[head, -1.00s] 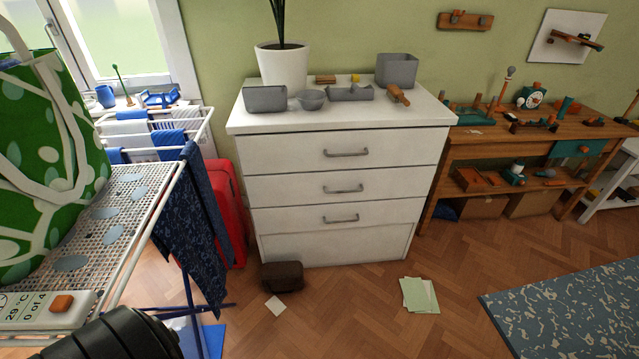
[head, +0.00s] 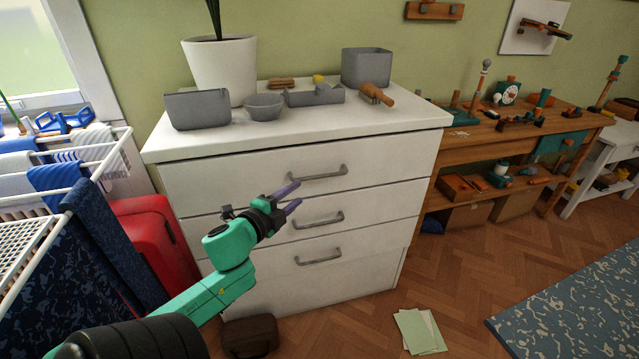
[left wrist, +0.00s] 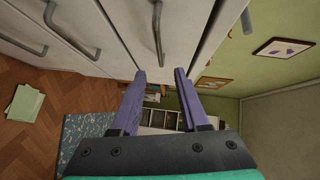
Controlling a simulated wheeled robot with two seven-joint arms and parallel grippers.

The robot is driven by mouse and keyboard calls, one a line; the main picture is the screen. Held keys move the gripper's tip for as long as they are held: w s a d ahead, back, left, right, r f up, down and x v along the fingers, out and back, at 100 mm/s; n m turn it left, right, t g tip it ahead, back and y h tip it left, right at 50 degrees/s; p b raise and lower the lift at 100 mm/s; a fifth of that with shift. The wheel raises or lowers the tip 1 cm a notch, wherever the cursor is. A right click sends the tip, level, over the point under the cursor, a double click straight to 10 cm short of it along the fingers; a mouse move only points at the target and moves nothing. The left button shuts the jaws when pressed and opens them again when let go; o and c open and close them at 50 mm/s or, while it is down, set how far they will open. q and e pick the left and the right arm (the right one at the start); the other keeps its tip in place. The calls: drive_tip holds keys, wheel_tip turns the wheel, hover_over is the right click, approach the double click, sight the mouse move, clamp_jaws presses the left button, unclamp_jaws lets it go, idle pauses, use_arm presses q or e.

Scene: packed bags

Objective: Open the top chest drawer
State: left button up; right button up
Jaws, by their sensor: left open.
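The white chest (head: 220,145) has three drawers with grey bar handles, and all look closed. The top drawer (head: 230,180) has its handle (head: 318,173) near the upper middle of the front. My left gripper (head: 296,197) is open and empty, its purple fingers pointing at the chest just below and left of that handle. In the left wrist view the top handle (left wrist: 157,32) lies ahead of the two spread fingertips (left wrist: 160,73), apart from them. My right gripper is not in view.
Grey bins (head: 197,109), a bowl (head: 264,107) and a potted plant (head: 222,70) stand on the chest. A drying rack (head: 100,165) and red suitcase (head: 150,235) are at the left. A brown bag (head: 250,337) and papers (head: 420,332) lie on the floor.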

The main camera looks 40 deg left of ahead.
sight(319, 177)
use_arm(q)
drive_tip(key=b+x, duration=0.1)
drive_tip(key=x, duration=1.2)
drive_tip(key=shift+a+f+b, duration=0.1)
drive_tip(key=shift+f+b, duration=0.05)
drive_tip(key=shift+b, duration=0.2)
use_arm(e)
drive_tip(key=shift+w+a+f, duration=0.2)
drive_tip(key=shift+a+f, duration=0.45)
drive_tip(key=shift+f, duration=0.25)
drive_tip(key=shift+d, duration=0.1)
use_arm(q)
clamp_jaws()
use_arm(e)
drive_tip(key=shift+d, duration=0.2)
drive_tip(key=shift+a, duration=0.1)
